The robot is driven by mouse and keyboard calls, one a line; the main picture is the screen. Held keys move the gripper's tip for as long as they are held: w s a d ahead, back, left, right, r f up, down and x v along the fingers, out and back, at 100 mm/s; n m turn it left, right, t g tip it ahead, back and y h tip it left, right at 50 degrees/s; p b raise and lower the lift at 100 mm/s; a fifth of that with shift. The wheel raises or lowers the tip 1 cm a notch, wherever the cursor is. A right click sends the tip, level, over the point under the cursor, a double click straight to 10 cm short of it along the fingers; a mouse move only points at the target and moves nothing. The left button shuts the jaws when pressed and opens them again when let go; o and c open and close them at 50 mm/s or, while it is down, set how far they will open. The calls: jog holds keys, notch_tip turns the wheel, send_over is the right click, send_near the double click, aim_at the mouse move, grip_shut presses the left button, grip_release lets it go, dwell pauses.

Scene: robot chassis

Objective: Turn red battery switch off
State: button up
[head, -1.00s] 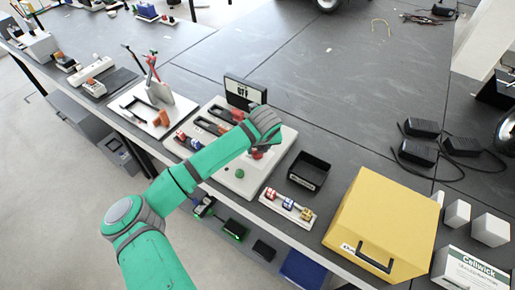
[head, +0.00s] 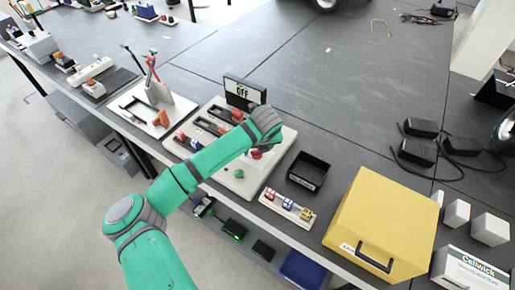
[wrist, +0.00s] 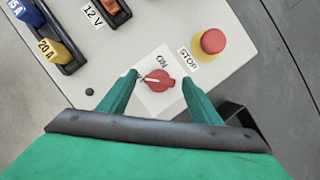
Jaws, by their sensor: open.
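In the wrist view, a red rotary switch (wrist: 158,80) sits on a square white plate on a pale panel (wrist: 240,35). The word ON is printed above it. Its white pointer line lies toward the left finger, not toward ON. My gripper (wrist: 160,78) is open, with one green finger on each side of the knob. The left fingertip is very close to the knob; I cannot tell whether it touches. In the head view my gripper (head: 266,128) hangs over the panel and hides the switch. A small upright display (head: 244,92) behind it reads OFF.
A red STOP button (wrist: 209,42) stands right of the knob. Labelled 12 V and 20 A parts (wrist: 62,50) lie at upper left. In the head view, a black tray (head: 308,171) and yellow box (head: 385,225) stand to the right. The bench behind is mostly clear.

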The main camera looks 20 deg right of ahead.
jog(key=v, duration=1)
jog(key=shift+s+r, duration=0.25)
jog(key=shift+r, duration=0.1)
